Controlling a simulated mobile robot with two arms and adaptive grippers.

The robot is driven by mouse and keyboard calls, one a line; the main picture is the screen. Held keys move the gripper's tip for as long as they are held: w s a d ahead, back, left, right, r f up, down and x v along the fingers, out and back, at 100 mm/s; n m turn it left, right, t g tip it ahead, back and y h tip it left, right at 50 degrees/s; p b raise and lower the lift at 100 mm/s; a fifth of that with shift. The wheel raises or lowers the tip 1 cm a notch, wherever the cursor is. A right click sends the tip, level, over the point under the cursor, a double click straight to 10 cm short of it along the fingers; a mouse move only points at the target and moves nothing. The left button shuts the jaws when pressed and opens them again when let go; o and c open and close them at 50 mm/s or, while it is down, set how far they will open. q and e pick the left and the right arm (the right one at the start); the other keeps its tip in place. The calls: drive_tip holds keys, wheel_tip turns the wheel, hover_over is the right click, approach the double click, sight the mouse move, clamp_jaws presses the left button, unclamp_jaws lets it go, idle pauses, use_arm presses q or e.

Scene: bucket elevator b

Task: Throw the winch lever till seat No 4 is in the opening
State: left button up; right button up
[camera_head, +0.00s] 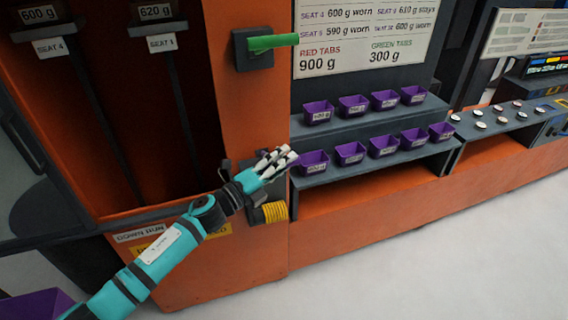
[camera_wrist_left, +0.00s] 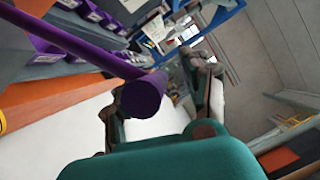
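My left gripper (camera_head: 278,162) is in front of the orange post, beside a dark bracket (camera_head: 248,172). In the left wrist view its fingers (camera_wrist_left: 160,105) are spread apart. A purple bar with a thick round end (camera_wrist_left: 143,95), seemingly the winch lever, reaches between them from the upper left; I cannot tell whether it touches them. In the head view I cannot make out the bar. The tag reading Seat 4 (camera_head: 50,46) hangs under a 600 g plate at the top left of the dark opening (camera_head: 130,130). A similar tag (camera_head: 161,43) hangs to its right. My right gripper is not in view.
A green handle (camera_head: 272,43) sticks out of the orange post above my gripper. A yellow coil (camera_head: 275,212) sits below it. Two shelves of purple bins (camera_head: 351,153) stand close to the right. The pale floor (camera_head: 440,260) in front is clear.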

use_arm(q)
drive_tip(key=shift+w+a+r, duration=0.1)
drive_tip(key=shift+w+a, duration=0.15)
drive_tip(key=shift+a, duration=0.1)
drive_tip(key=shift+s+a, duration=0.1)
drive_tip(key=shift+a, duration=0.05)
drive_tip(key=v, duration=1.1)
drive_tip(key=shift+s+f, duration=0.25)
drive_tip(key=shift+s, duration=0.15)
